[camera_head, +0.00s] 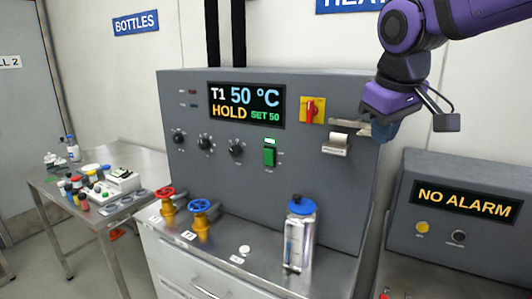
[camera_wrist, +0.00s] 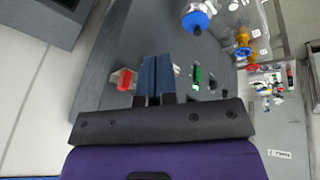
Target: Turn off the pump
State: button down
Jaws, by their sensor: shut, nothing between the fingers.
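The green switch also shows in the wrist view (camera_wrist: 197,76), right of my fingers. My gripper (camera_head: 382,132) is at the panel's right side, right of the switch and apart from it. Its dark blue fingers (camera_wrist: 155,60) are shut together and empty. The display (camera_head: 246,105) reads T1 50 °C, HOLD, SET 50.
Three black knobs (camera_head: 204,142) are to the left. A blue-capped bottle (camera_head: 300,235) and red and blue valves (camera_head: 200,215) stand on the ledge.

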aim_at(268, 158)
jog(key=w+a+f+n, duration=0.3)
jog(key=w+a, duration=0.8)
jog(key=w+a+f+n+h, duration=0.1)
jog(key=w+a+f+n, duration=0.2)
jog(key=w+a, duration=0.8)
jog(key=shift+w+a+n+h, duration=0.25)
jog(key=shift+a+n+h, duration=0.05)
jog(key=shift+a+n, duration=0.2)
jog(key=shift+f, duration=0.15)
jog(key=w+d+f, duration=0.4)
jog(key=w+f, duration=0.2)
jog(key=f, duration=0.2)
jog(key=shift+w+d+f, duration=0.25)
jog(key=shift+w, duration=0.15)
